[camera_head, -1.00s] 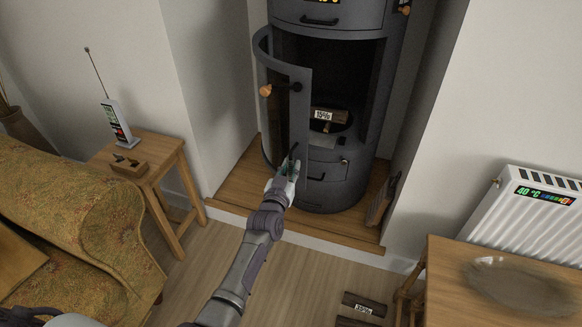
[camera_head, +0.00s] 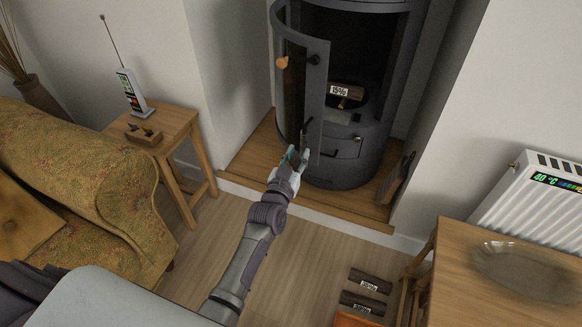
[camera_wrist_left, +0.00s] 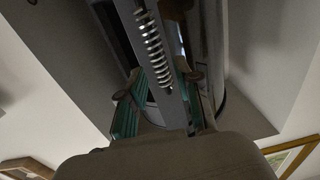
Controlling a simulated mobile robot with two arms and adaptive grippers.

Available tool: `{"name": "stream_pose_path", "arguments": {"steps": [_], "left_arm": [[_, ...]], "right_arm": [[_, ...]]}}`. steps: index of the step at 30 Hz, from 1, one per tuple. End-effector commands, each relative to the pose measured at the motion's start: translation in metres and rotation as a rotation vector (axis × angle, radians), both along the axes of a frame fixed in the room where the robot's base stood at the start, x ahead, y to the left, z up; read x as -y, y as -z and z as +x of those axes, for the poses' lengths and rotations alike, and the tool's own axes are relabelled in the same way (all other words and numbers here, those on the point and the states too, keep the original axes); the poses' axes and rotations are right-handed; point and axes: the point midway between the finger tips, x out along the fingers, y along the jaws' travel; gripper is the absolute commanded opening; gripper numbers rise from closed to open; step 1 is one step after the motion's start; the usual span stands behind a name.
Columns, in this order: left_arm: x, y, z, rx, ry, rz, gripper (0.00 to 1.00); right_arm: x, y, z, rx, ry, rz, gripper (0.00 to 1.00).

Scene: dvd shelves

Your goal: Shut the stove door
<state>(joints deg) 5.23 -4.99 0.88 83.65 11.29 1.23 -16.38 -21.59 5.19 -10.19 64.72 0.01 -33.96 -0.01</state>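The grey round stove (camera_head: 345,170) stands in the alcove. Its curved door (camera_head: 314,90) is swung open towards me and to the left, showing the dark firebox. A wooden knob (camera_head: 283,62) sits on the door's upper part and a dark handle (camera_head: 306,130) lower down. My left gripper (camera_head: 298,155) is at the door's lower free edge, just below the handle. In the left wrist view its teal-padded fingers (camera_wrist_left: 160,108) are apart, on either side of a grey bar with a coil handle (camera_wrist_left: 153,48). Contact is not clear. My right gripper is not in view.
A log labelled 15% (camera_head: 345,90) lies inside the stove. A wooden hearth (camera_head: 250,165) has a raised front edge. A side table (camera_head: 160,130) and sofa (camera_head: 85,180) stand left; a table (camera_head: 455,260) and radiator (camera_head: 520,205) right. Logs (camera_head: 370,282) lie on the floor.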

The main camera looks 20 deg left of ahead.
Motion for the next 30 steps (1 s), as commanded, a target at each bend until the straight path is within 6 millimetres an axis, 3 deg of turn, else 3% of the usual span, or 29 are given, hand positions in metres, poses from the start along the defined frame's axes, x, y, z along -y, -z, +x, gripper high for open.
{"name": "stream_pose_path", "arguments": {"steps": [3, 9, 20, 24, 27, 30], "left_arm": [[0.0, 0.001, -0.027, 0.0, 0.0, -0.001, 0.33], [0.001, 0.0, -0.055, 0.0, 0.0, -0.001, 0.33], [0.001, -0.001, -0.063, 0.002, 0.0, -0.001, 0.33], [-0.002, 0.002, -0.063, -0.002, 0.001, -0.021, 0.15], [-0.013, 0.012, -0.061, -0.017, 0.007, -0.127, 0.0], [-0.031, 0.027, -0.06, -0.047, 0.027, -0.344, 0.0]], "right_arm": [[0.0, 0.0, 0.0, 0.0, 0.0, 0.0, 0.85], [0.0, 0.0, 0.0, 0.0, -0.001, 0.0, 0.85], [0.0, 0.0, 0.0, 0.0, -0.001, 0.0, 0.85], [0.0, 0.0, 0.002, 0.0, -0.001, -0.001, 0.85], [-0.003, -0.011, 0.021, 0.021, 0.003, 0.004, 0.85], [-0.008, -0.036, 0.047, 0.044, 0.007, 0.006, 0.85]]}}
